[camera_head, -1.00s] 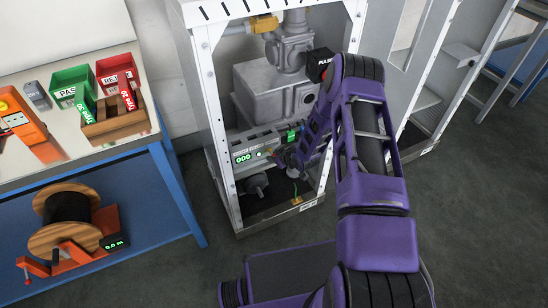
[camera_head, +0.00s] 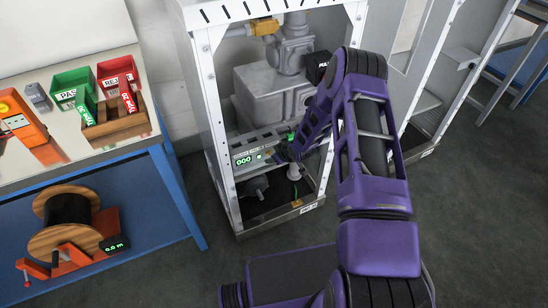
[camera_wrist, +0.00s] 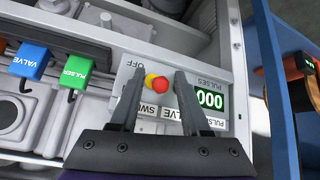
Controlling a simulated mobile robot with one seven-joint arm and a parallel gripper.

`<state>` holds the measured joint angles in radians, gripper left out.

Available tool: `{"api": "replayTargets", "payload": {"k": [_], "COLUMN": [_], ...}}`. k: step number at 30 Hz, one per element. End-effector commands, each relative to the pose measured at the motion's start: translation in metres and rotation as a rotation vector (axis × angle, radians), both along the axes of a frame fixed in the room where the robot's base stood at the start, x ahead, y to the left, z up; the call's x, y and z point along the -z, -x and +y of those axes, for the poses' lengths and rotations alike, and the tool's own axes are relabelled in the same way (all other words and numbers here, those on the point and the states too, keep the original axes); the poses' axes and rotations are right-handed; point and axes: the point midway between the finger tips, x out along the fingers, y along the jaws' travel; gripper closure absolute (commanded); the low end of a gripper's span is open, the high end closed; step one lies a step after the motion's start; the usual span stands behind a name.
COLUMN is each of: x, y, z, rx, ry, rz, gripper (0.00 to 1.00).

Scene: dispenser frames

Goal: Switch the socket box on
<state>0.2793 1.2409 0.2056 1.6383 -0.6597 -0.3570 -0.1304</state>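The socket box (camera_wrist: 128,72) is a light grey panel in the wrist view, upside down, with an OFF label, VALVE and PULSER labels and a green 000 display (camera_wrist: 210,99). A red knob (camera_wrist: 161,83) and a yellow knob (camera_wrist: 151,80) stand on it. My gripper (camera_wrist: 159,72) is open, its two dark fingers apart on either side of the knobs; I cannot tell whether they touch. In the head view the socket box (camera_head: 243,160) sits low inside the white cabinet, my gripper (camera_head: 280,155) at its front, hiding the knobs.
A blue VALVE plug (camera_wrist: 32,60) and a green PULSER plug (camera_wrist: 75,76) stand beside the panel. The white cabinet frame (camera_head: 207,120) surrounds the space closely. A blue workbench (camera_head: 185,190) with trays stands to the left. The floor in front is clear.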

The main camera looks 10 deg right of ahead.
Motion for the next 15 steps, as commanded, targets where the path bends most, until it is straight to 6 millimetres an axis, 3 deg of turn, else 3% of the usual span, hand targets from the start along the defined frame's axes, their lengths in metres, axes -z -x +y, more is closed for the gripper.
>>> {"api": "replayTargets", "payload": {"k": [10, 15], "x": [-0.001, -0.016], "y": [0.001, 0.01], "z": [0.0, -0.005], "rx": [0.0, 0.001], "ry": [0.0, 0.001], "rz": [-0.001, 0.0], "gripper": [0.45, 0.45]}}
